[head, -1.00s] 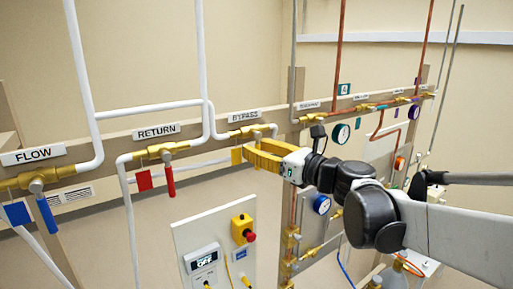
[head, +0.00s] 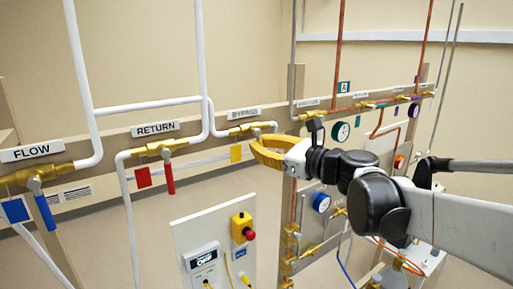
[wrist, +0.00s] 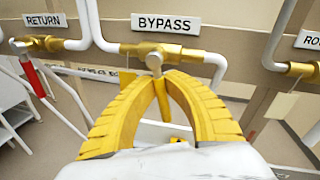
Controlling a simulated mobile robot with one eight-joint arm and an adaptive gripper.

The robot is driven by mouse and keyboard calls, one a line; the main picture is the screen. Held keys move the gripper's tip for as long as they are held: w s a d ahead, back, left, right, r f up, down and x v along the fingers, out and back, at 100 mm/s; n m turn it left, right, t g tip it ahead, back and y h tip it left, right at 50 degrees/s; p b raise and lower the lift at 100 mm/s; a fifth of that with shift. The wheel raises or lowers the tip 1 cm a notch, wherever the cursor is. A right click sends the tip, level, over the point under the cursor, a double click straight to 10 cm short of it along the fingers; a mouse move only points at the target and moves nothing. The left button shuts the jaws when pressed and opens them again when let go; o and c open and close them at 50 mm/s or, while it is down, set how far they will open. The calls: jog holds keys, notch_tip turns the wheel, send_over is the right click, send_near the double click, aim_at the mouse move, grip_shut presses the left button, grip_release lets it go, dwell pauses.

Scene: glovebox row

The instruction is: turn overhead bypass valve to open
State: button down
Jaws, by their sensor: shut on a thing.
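The bypass valve (head: 247,130) is a brass body in the white pipe under the BYPASS label (head: 244,113). It also shows in the wrist view (wrist: 175,54), upper middle. Its grey lever neck (wrist: 154,62) points down toward me. My gripper (head: 255,146) has yellow fingers that bow outward and meet at the tips. In the wrist view my gripper (wrist: 159,82) is shut on the valve lever just below the neck. A yellow tag (head: 236,153) hangs left of my fingertips.
The return valve (head: 161,149), with a red lever hanging down, is to the left. The flow valve (head: 36,177) with a blue lever is farther left. A panel with a red stop button (head: 249,234) stands below. Gauges and copper pipes are at right.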

aim_at(263, 129)
jog(key=n, duration=0.2)
jog(key=d+n+h, duration=0.1)
jog(key=shift+w+r, duration=0.2)
jog(key=shift+w, duration=0.1)
jog(key=n, duration=0.3)
jog(key=shift+w+d+r+n+h+b, duration=0.2)
jog(key=shift+d+r+n+h+b, duration=0.1)
jog(key=shift+r+h+b, duration=0.1)
jog(key=shift+w+d+r+n+t+h, duration=0.1)
jog(key=shift+r+n+h, duration=0.25)
jog(key=shift+n, duration=0.7)
jog(key=shift+w+d+r+n+t+h, duration=0.1)
jog(key=shift+r+n+h, duration=0.2)
jog(key=shift+n, duration=0.8)
jog(key=shift+w+d+r+n+t+h, duration=0.1)
jog(key=shift+r+n+h, duration=0.25)
jog(key=shift+n, duration=0.7)
jog(key=shift+r, duration=0.1)
jog(key=c, duration=1.4)
grip_release()
jog(key=shift+s, duration=0.1)
jog(key=shift+c, duration=0.2)
jog(key=v, duration=1.2)
